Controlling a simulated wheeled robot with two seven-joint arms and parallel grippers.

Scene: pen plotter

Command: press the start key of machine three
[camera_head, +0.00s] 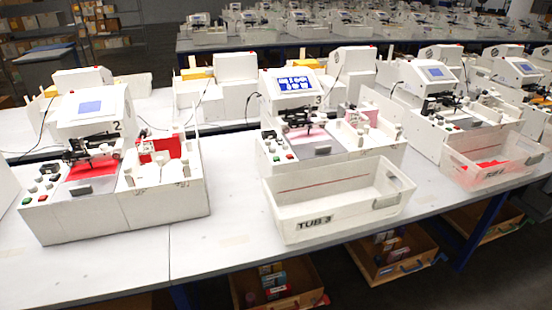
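Machine three (292,85) stands in the middle of the long white table, marked with a "3" beside its lit blue screen (294,84). Its control panel is at the front left corner. There a green key (276,158) and a red key (290,155) sit side by side, with small dark and white keys (268,136) behind them. Any lettering on the keys is too small to read. The keys are uncovered from this angle. Neither of my grippers is in view.
A clear tub (312,222) marked "TUB 3" stands right in front of machine three. Machine two (90,105) is to the left, with bare table (225,200) between them. Another machine (432,75) and a tub (490,175) are to the right. Wooden boxes (395,262) stand below the table.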

